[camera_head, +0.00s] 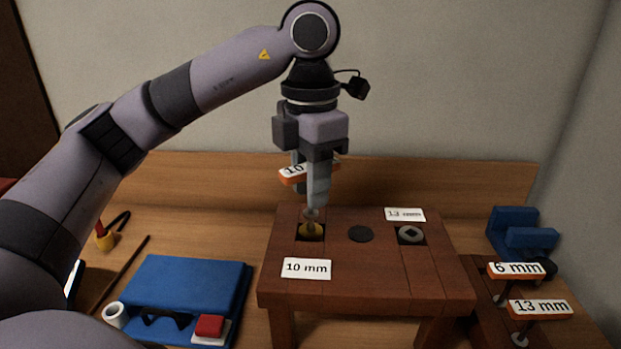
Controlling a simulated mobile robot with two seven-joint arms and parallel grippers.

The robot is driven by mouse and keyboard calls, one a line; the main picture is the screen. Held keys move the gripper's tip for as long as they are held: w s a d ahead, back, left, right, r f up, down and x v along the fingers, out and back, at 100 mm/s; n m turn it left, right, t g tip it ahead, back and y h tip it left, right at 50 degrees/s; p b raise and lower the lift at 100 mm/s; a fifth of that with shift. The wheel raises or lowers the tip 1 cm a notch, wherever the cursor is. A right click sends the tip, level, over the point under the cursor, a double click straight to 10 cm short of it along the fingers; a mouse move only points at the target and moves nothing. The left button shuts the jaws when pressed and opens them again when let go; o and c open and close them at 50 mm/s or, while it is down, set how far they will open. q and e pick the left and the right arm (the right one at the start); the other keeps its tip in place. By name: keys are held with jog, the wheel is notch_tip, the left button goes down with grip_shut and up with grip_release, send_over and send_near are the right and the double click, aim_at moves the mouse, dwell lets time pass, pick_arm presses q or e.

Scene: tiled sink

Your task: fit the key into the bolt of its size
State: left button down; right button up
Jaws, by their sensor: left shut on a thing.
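My left gripper (317,190) points down over the wooden stand (365,285) and is shut on the key with the orange handle labelled "10" (293,173). The fingers hide part of this key. A small grey collar (311,213) shows below the fingertips, just above the brass bolt (311,232) by the "10 mm" label (306,269). I cannot tell whether the key's tip is in this bolt. A silver bolt with a dark hole (411,234) sits at the right by the "13 mm" label (405,214). A dark disc (360,234) lies between them. My right gripper is not in view.
Orange keys labelled "6 mm" (516,270) and "13 mm" (541,308) stand in a wooden rack (480,325) at right. A blue block (522,232) is behind them. A blue case (180,290) with small items lies at left, beside a thin stick (120,275).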

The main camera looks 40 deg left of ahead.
pick_arm(q)
jog(key=shift+f+b, duration=0.4)
jog(key=shift+f, duration=0.2)
jog(key=c, duration=0.8)
grip_release()
jog(key=shift+r, duration=0.1)
jog(key=shift+r+p, duration=1.1)
jog(key=shift+r, duration=2.45)
jog(key=shift+s, duration=0.15)
